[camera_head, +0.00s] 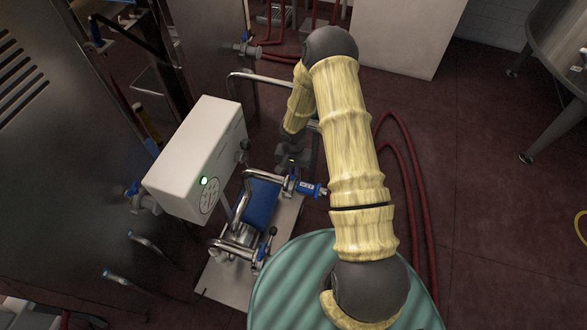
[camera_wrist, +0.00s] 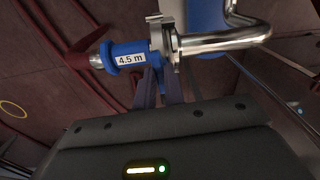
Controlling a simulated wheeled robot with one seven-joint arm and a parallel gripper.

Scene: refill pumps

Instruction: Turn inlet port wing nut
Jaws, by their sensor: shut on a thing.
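In the wrist view my gripper (camera_wrist: 160,75) reaches up to the metal clamp (camera_wrist: 164,38) at the pipe joint. Its two dark fingers are shut on the wing nut under this clamp; the nut is mostly hidden between them. The clamp joins a bent steel pipe (camera_wrist: 225,41) to a blue hose coupling (camera_wrist: 122,58) labelled 4.5 m. In the head view the coupling (camera_head: 309,188) sits at the right of the blue pump (camera_head: 259,203).
A white control box (camera_head: 198,160) with a green light stands left of the pump. Red hoses (camera_head: 408,190) run along the floor at the right. A steel tank (camera_head: 560,50) stands at the upper right. Open floor (camera_head: 490,190) lies right of the hoses.

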